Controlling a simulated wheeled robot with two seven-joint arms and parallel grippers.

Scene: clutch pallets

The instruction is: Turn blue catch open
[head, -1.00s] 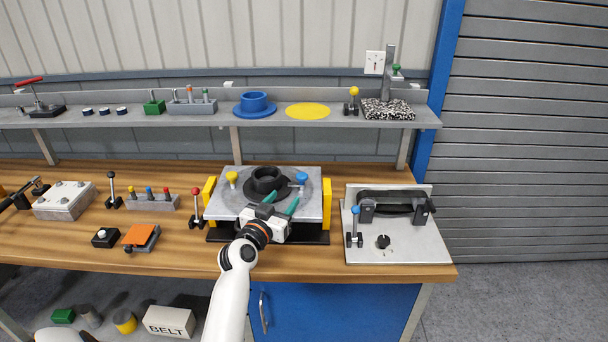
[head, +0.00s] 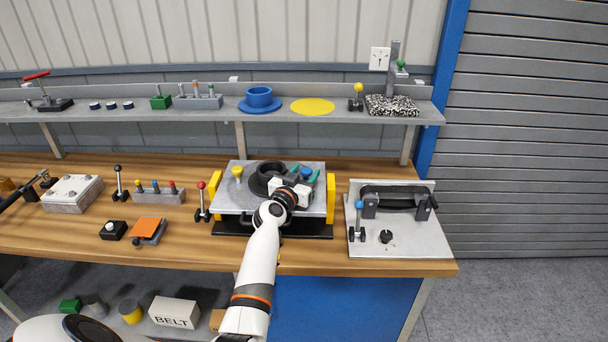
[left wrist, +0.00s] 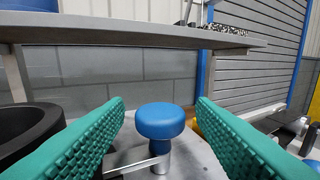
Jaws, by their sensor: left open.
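The blue catch (left wrist: 161,124) is a round blue knob on a short stem with a flat metal arm pointing left. It stands on the grey pallet plate (head: 225,198). In the head view the blue knob (head: 306,173) shows just beyond my left gripper (head: 305,172). In the left wrist view my left gripper (left wrist: 160,130) is open, its green ribbed fingers on either side of the knob, with gaps on both sides. The yellow catch (head: 238,172) stands at the plate's left. The black ring (head: 270,168) sits between the catches. My right gripper is not in view.
Yellow blocks (head: 331,196) flank the plate. A lever with a red knob (head: 201,200) stands to the left. A plate with a blue-knobbed lever (head: 359,206) and black belt lies to the right. A shelf (head: 210,112) runs behind.

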